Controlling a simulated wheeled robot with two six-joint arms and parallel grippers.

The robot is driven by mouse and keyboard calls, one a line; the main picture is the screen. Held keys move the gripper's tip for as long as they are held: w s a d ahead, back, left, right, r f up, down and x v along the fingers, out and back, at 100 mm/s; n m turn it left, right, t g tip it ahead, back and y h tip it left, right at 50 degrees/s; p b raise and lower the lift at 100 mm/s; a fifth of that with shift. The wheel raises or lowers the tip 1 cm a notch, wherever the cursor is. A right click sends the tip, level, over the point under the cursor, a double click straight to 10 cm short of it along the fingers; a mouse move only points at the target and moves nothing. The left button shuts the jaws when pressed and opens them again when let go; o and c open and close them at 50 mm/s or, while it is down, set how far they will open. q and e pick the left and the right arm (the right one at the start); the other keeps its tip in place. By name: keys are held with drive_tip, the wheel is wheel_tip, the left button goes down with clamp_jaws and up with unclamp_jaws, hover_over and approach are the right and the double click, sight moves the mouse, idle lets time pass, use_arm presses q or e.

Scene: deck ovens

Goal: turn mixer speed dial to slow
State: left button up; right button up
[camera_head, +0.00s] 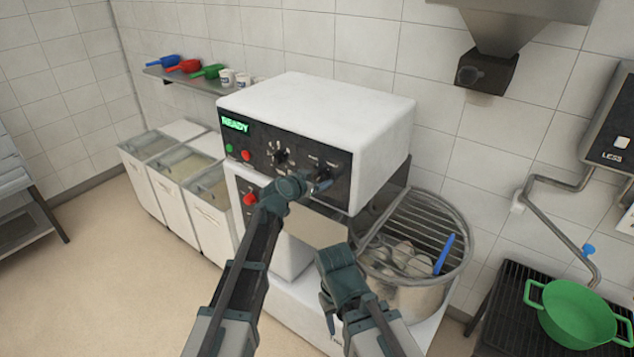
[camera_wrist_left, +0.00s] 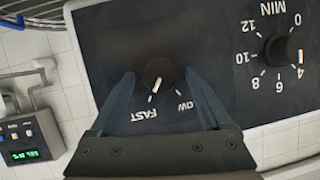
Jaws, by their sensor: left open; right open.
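The mixer (camera_head: 330,110) is a white box with a black control panel. Its speed dial (camera_wrist_left: 158,73) is a round black knob with a white pointer line, which points towards the word FAST in the left wrist view. The SLOW label is partly hidden by a finger. My left gripper (camera_wrist_left: 160,88) is open, with one finger on each side of the dial; I cannot tell whether they touch it. In the head view my left gripper (camera_head: 316,184) is at the panel's right part. My right gripper (camera_head: 328,306) is open and empty, low in front of the mixer.
A minute timer dial (camera_wrist_left: 282,50) sits beside the speed dial. The panel has a green READY display (camera_head: 235,124), and a red knob (camera_head: 250,199) sits lower. The caged mixing bowl (camera_head: 415,290) is at the right. A green pot (camera_head: 577,315) stands farther right.

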use_arm(q)
drive_tip(key=c, duration=1.2)
drive_tip(key=shift+w, duration=0.1)
drive_tip(key=shift+w+a+n+g+h, duration=0.1)
drive_tip(key=shift+n+g+h, duration=0.35)
drive_tip(key=shift+n, duration=0.55)
drive_tip(key=shift+a+f+n+g+h, duration=0.15)
drive_tip(key=shift+n+g+h, duration=0.3)
drive_tip(key=shift+n+h, duration=0.6)
drive_tip(key=n+h+b, duration=0.1)
drive_tip(key=n, duration=0.1)
drive_tip(key=shift+w+a+n+g+b, duration=0.1)
drive_tip(key=shift+n+g+b, duration=0.25)
drive_tip(key=shift+g, duration=0.05)
drive_tip(key=shift+c, duration=0.3)
drive_tip(key=shift+f+n+h+b, duration=0.1)
drive_tip(key=shift+n+h+b, duration=0.7)
drive_tip(key=shift+n, duration=0.4)
